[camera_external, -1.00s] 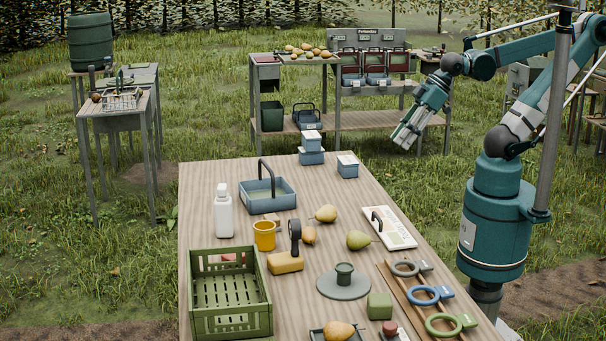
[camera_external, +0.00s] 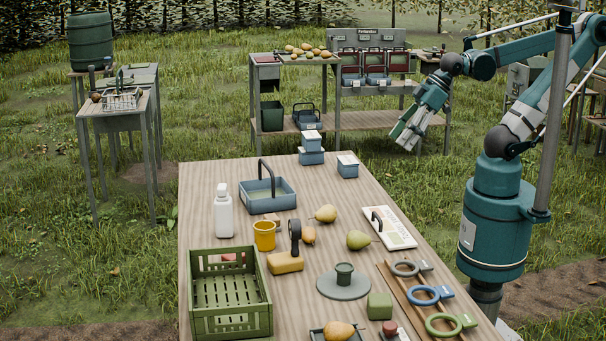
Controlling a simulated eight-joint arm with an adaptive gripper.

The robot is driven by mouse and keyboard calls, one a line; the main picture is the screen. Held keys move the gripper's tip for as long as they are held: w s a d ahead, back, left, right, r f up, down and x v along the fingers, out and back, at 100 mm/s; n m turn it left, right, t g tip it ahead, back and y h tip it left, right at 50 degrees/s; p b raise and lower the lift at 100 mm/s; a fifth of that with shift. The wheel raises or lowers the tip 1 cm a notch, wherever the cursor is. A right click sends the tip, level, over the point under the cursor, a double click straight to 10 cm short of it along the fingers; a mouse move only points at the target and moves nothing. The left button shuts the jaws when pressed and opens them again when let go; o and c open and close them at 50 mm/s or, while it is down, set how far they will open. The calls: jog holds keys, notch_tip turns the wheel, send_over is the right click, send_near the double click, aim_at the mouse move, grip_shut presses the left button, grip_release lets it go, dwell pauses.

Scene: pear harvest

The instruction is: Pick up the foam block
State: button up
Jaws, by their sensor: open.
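A small green block (camera_external: 380,306) with soft edges, which looks like the foam block, lies on the wooden table (camera_external: 215,185) near its front. It sits between the grey round plate (camera_external: 343,287) and the board with ring-handled tools. My gripper (camera_external: 405,135) is open and empty. It hangs in the air beyond the table's right edge, far behind the block and above it, with its fingers pointing down and left. Nothing touches the block, and its top and front are in clear view.
A green crate (camera_external: 230,322) stands at front left. A blue caddy (camera_external: 266,194), white bottle (camera_external: 223,212), yellow mug (camera_external: 265,236) and several pears crowd the middle. Ring-handled tools (camera_external: 443,325) lie right of the block, and a pear tray (camera_external: 338,332) lies in front of it.

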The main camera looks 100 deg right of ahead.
jog(key=w+a+r+n+g+y+p, duration=0.15)
jog(key=w+a+r+n, duration=0.25)
jog(key=w+a, duration=0.75)
jog(key=n+g+h+p, duration=0.2)
jog(key=n+g+p, duration=0.3)
jog(key=n, duration=0.7)
send_over(379, 298)
jog(key=shift+g+y, duration=0.25)
jog(key=shift+g, duration=0.1)
jog(key=f, duration=1)
jog(key=f+b, duration=0.1)
jog(key=f, duration=1)
jog(key=shift+w+d, duration=0.15)
jog(key=shift+d, duration=0.05)
jog(key=shift+a+f, duration=0.3)
jog(key=shift+f, duration=0.1)
